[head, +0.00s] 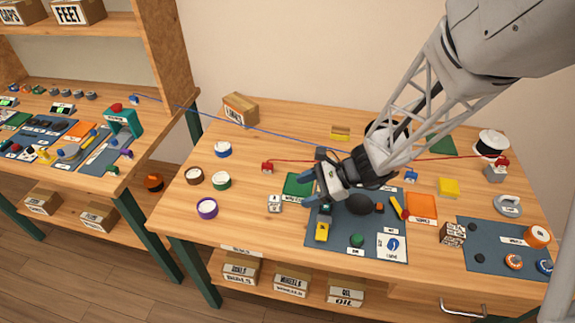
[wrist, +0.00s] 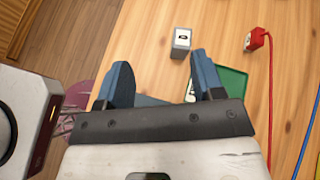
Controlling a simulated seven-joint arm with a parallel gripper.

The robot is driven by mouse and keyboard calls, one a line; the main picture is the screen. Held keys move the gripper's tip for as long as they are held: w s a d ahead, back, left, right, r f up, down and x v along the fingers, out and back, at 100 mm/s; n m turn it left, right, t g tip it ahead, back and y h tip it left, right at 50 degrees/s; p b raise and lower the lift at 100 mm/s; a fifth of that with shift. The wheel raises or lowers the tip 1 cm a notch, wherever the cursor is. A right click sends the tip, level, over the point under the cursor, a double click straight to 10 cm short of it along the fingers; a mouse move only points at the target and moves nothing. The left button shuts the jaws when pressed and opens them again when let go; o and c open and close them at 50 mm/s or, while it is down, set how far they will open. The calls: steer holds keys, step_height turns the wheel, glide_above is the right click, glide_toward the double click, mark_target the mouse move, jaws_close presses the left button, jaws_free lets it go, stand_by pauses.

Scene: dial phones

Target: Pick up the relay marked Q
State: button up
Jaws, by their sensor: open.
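A small pale grey block (head: 275,203) with a dark mark on its face stands on the table, left of my gripper (head: 309,188). In the wrist view the same block (wrist: 181,42) shows a white label with a dark rounded mark, too small to read surely as Q. My gripper is open, with nothing seen between its blue fingers. In the wrist view the block stands beyond the fingertips (wrist: 160,65), nearer the right finger, and apart from both.
A green mat (head: 297,183) lies beside the fingers, and a red plug (head: 267,167) with a red cable lies behind. A dark mat (head: 340,238) with tools lies right. Several tape rolls, including a purple one (head: 207,209), lie left. The table front left is clear.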

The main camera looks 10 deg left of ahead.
mark_target(276, 199)
steer(key=w+a+f+m, duration=0.1)
steer(key=f, duration=0.1)
steer(key=a+f+m+y, duration=0.1)
steer(key=f, duration=0.1)
steer(key=w+a+f+m+t, duration=0.1)
steer(key=shift+w+a+f+m+y, duration=0.3)
steer(key=shift+w+a+f+y, duration=0.05)
steer(key=shift+a+f+y, duration=0.05)
steer(key=shift+x, duration=1.3)
steer(key=shift+s+a, duration=0.1)
steer(key=shift+x, duration=2.45)
steer(key=shift+s, duration=0.15)
steer(key=c, duration=1)
steer(key=shift+c, duration=0.2)
